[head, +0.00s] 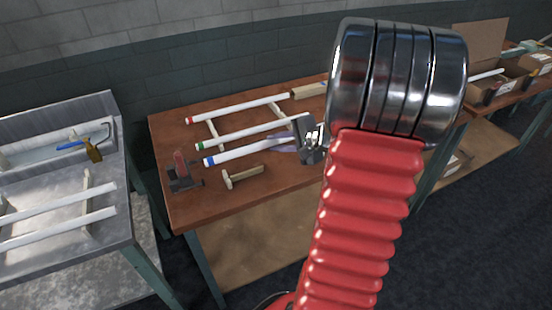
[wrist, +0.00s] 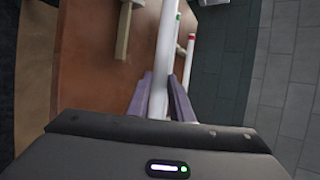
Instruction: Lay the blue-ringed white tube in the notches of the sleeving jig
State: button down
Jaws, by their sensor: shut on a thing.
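The blue-ringed white tube (head: 235,154) is in my gripper (head: 290,146), its blue end pointing left over the brown bench. The tube (wrist: 162,70) runs between the two purple fingers in the wrist view, and its blue ring is out of that view. A short pale wooden piece (head: 243,177) stands on the bench in front of the tube; a wooden bar also shows in the wrist view (wrist: 124,30). I cannot tell for sure which piece is the sleeving jig, and no notches are clear. My arm hides part of the bench's right side.
A red-ringed tube (head: 235,110) and a green-ringed tube (head: 240,133) lie across wooden rails (head: 215,134) behind. A dark red clamp-like tool (head: 182,172) stands at the bench's left edge. A grey sink bench (head: 112,118) is at left. The bench front is mostly clear.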

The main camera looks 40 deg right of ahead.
jog(key=shift+f, duration=1.2)
jog(key=shift+f, duration=1.9)
jog(key=shift+f, duration=0.45)
jog(key=c, duration=1.6)
grip_release()
jog(key=shift+r, duration=0.55)
jog(key=v, duration=1.2)
